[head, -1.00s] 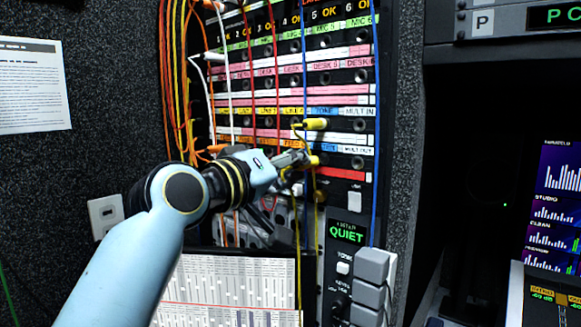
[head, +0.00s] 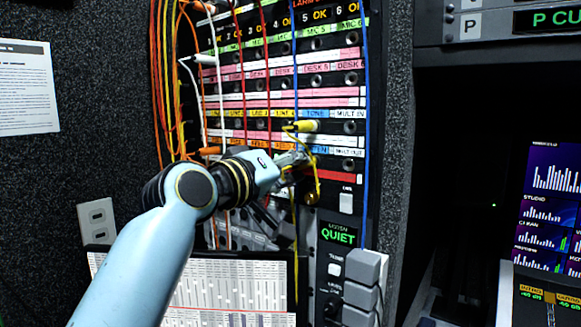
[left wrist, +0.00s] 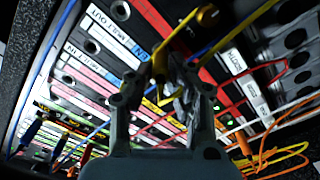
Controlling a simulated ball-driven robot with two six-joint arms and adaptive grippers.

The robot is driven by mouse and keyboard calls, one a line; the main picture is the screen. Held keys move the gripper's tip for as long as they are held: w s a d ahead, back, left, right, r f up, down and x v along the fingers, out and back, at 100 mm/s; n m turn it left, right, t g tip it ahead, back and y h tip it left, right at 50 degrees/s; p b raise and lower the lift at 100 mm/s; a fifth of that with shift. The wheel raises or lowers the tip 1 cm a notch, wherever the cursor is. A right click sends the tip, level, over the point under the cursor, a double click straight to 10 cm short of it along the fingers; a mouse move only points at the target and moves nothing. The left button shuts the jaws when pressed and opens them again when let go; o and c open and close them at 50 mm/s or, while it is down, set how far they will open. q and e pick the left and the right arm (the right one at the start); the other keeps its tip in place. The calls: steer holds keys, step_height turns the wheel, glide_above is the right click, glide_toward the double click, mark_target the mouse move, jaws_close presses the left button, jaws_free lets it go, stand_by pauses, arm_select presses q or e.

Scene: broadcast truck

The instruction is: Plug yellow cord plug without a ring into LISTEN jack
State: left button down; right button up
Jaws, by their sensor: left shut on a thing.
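A yellow plug (head: 306,126) sits in the patch panel (head: 330,94) with its yellow cord (head: 295,235) hanging down. My left gripper (head: 300,160) is just below it, in front of the lower jack rows, shut on a yellow cord plug that it mostly hides. In the left wrist view a yellow piece (left wrist: 160,72) shows between the fingers (left wrist: 163,92). A brass round fitting (head: 311,198) is below the red strip; a yellow ring-like part (left wrist: 207,16) shows beyond the fingers. I cannot read a LISTEN label or tell whether the held plug has a ring. My right gripper is not in view.
Orange, white, red and blue cords (head: 366,130) hang across the panel. A QUIET display (head: 338,234) and grey blocks (head: 365,268) stand at lower right. Monitors (head: 550,190) are at right.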

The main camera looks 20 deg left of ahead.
arm_select(q)
steer(key=c, duration=1.2)
jaws_free()
steer(key=shift+o, duration=0.2)
steer(key=v, duration=1.2)
